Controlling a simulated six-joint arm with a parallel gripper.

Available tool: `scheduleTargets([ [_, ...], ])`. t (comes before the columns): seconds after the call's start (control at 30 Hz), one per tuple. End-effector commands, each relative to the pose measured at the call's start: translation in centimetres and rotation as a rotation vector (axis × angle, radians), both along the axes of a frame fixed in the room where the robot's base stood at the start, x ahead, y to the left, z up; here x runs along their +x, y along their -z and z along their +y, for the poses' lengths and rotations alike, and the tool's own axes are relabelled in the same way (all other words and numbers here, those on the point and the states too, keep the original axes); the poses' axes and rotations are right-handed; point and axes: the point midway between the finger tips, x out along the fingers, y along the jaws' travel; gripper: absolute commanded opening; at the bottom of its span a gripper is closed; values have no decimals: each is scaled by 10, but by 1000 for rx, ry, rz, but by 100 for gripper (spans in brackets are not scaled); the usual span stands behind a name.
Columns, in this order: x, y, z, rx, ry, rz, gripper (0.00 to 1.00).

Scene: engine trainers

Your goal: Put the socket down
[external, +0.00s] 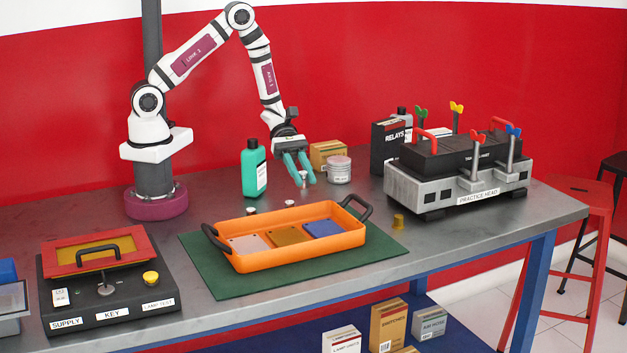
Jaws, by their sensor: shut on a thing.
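My gripper (303,181) has teal fingers and points down over the back middle of the grey table. It is shut on a small silver socket (304,175), which shows between the fingertips. The fingers hide part of it, and I cannot tell whether its underside touches the table. Two more small silver pieces (251,211) and (290,204) stand on the table behind the orange tray (290,257); they look like sockets too.
The tray has black handles and stands on a green mat (205,262). A green bottle (254,170), a round tin (339,170) and a cardboard box (328,152) are near the gripper. The practice head (455,190) stands right, a brass piece (399,220) before it. A switch panel (105,300) is front left.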

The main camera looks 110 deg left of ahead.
Motion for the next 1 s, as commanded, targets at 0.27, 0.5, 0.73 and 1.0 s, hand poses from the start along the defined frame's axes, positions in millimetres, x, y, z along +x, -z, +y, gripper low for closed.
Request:
scheduleTargets([
  [0.27, 17, 40, 64, 0, -4, 1, 0],
  [0.5, 18, 80, 69, -2, -4, 3, 0],
  [0.73, 18, 83, 69, 0, -3, 0, 0],
  [1.0, 18, 86, 69, 0, -4, 1, 49],
])
